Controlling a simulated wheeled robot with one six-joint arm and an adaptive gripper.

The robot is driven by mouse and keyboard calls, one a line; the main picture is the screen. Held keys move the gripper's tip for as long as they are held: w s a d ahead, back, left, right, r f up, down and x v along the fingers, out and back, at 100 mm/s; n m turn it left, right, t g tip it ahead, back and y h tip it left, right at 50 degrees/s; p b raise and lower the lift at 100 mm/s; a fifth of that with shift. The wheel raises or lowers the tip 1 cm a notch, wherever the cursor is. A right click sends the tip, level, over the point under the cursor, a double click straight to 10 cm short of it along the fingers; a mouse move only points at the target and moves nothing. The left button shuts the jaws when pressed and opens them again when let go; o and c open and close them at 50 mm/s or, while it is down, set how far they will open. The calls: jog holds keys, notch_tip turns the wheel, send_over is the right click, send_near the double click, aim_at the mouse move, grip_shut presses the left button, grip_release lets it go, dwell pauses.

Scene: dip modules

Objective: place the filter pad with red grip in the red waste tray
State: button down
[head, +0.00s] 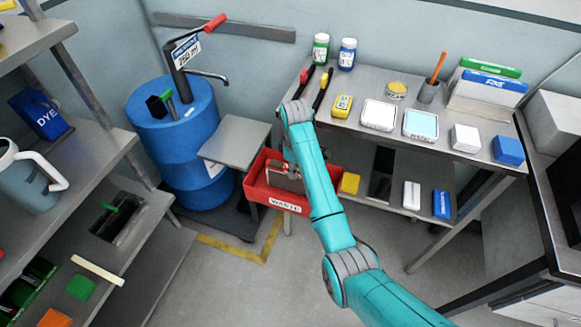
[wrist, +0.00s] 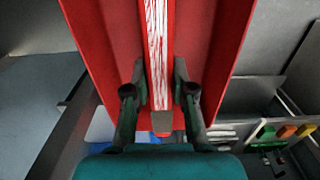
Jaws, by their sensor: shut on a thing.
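The red waste tray (head: 258,193) sits on the lower level at the left of the bench, with a "WASTE" label on its front. In the wrist view its red walls (wrist: 222,45) stand on both sides of the filter pad. My gripper (wrist: 160,90) is shut on the pad, one finger on each side. In the head view the gripper (head: 289,156) is over the tray, partly hidden by my arm. I cannot tell whether the pad touches the tray floor.
A yellow block (head: 349,183) stands just right of the tray. A blue drum (head: 185,145) with a pump and a small grey table (head: 234,141) are to its left. The bench top (head: 375,85) above holds bottles, trays and boxes. The floor in front is clear.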

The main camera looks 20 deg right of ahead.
jog(key=shift+f, duration=0.2)
jog(key=c, duration=1)
grip_release()
jog(key=shift+f, duration=0.15)
